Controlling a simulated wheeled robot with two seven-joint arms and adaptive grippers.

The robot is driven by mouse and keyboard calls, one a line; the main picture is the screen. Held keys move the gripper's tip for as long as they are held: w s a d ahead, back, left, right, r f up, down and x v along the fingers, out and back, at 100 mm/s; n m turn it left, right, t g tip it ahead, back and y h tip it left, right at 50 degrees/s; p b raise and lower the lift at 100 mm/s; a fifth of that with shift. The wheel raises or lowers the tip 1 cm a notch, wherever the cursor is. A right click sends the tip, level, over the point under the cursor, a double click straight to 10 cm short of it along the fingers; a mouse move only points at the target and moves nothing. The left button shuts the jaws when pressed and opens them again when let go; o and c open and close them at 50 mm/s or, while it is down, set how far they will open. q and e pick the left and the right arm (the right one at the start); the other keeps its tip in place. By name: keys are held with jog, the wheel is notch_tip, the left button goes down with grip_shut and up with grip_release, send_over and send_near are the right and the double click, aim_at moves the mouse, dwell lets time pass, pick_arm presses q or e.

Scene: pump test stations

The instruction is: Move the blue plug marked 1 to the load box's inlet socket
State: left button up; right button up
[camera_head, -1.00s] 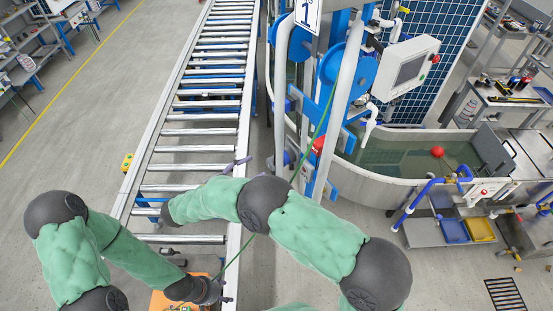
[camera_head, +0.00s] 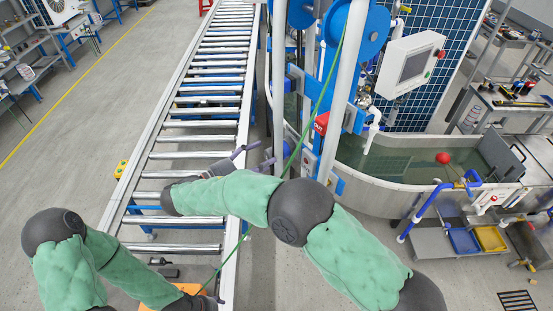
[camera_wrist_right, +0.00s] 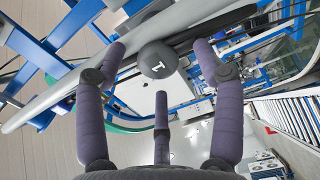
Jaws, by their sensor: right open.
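In the wrist view a dark grey round knob (camera_wrist_right: 158,60) with a white mark like a 1 sits just beyond the fingertips of my right gripper (camera_wrist_right: 160,70). The fingers are spread around its near side, and no grip on it shows. I cannot make out a blue plug body or an inlet socket. In the head view my right gripper (camera_head: 254,157) is open beside the white and blue pump frame (camera_head: 341,100), above the conveyor's right rail.
A roller conveyor (camera_head: 199,138) runs away on the left. A water tank (camera_head: 400,190) with a red ball (camera_head: 443,158) stands right. A green cable (camera_head: 322,100) hangs past my right gripper. An orange object (camera_head: 190,289) lies low beside my left wrist. Open floor shows at lower centre.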

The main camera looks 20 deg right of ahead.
aim_at(267, 158)
jog(key=d+b, duration=0.1)
jog(key=b, duration=0.1)
jog(key=shift+f+b, duration=0.15)
jog(key=shift+b, duration=0.2)
jog(key=x, duration=0.2)
jog(key=shift+w+d, duration=0.15)
jog(key=shift+d, duration=0.2)
jog(key=shift+w+d+r, duration=0.15)
jog(key=shift+d+r, duration=0.05)
jog(key=shift+d, duration=0.35)
jog(key=shift+b, duration=0.3)
dwell(0.4)
grip_shut()
jog(key=shift+a, duration=0.2)
